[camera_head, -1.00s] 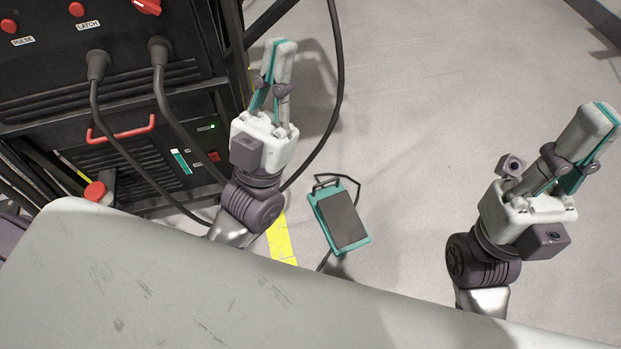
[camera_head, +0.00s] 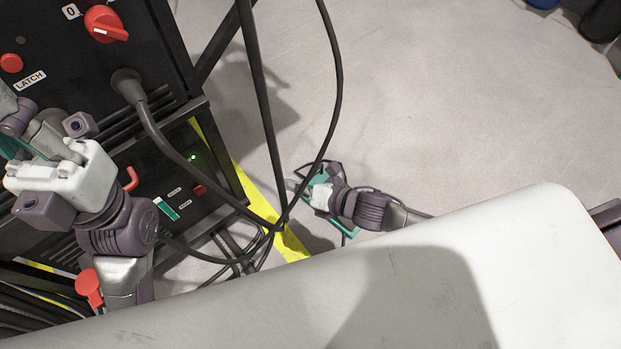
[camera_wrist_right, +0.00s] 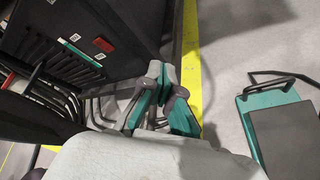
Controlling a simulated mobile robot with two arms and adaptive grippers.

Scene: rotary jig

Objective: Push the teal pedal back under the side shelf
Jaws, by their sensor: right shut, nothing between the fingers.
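The teal pedal (camera_head: 352,235) with its dark top pad lies on the floor beyond the front edge of the pale grey shelf (camera_head: 420,270). My right arm covers much of it in the head view. In the right wrist view the pedal (camera_wrist_right: 247,117) is at the right, with its dark wire loop at the far end. My right gripper (camera_head: 297,186) is low over the pedal area; its fingers (camera_wrist_right: 165,85) are shut and empty, left of the pedal in the wrist view. My left gripper (camera_head: 12,125) is at the left by the black cabinet, its fingertips partly cut off.
The black cabinet (camera_head: 100,80) with red controls stands at the left. Thick black cables (camera_head: 272,130) hang between it and the pedal. A yellow floor strip (camera_head: 232,180) runs beside the cabinet. Open floor (camera_head: 450,100) lies beyond and right of the pedal.

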